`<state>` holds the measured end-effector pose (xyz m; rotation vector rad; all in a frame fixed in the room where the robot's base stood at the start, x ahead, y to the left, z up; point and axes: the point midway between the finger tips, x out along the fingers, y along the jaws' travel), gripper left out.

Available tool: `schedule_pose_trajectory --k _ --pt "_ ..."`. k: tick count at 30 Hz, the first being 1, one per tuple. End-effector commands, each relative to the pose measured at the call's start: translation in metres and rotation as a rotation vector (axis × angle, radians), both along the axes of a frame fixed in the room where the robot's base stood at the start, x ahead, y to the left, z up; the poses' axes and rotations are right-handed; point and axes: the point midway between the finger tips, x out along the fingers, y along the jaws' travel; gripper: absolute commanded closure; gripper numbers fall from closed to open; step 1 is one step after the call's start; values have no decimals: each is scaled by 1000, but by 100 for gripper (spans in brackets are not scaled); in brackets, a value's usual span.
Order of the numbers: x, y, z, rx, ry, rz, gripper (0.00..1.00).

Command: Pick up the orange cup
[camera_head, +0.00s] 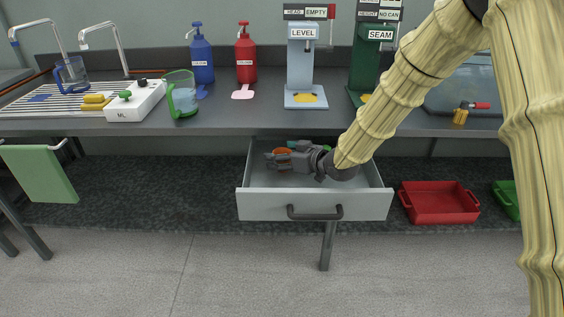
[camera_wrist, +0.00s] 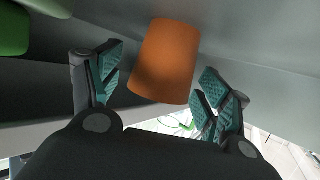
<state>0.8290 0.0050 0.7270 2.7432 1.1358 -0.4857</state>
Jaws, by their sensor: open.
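The orange cup (camera_wrist: 165,62) fills the middle of the wrist view, between and just beyond the open fingers of my gripper (camera_wrist: 158,95). I cannot tell whether either finger touches it. In the head view the orange cup (camera_head: 282,151) shows as a small orange patch inside the open grey drawer (camera_head: 315,205), partly hidden by my gripper (camera_head: 274,160). My gripper reaches into the drawer from the right, with its fingers at the cup. A green thing (camera_wrist: 14,30) shows at the upper left of the wrist view.
The counter edge (camera_head: 200,130) lies above and behind the drawer. On the counter stand a green-handled jug (camera_head: 182,98), blue bottle (camera_head: 201,58), red bottle (camera_head: 245,57) and the LEVEL stand (camera_head: 301,65). A red tray (camera_head: 438,203) sits on the shelf at right.

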Motion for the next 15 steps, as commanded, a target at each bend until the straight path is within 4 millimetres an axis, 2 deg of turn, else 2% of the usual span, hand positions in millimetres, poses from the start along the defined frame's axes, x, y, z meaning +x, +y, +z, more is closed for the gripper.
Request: schedule_pose_trajectory --k 4,9,11,15 --pt "0 0 0 0 0 0 24" --pt "0 0 0 0 0 0 55" --pt "0 0 0 0 0 0 64" --pt "0 0 0 0 0 0 65"
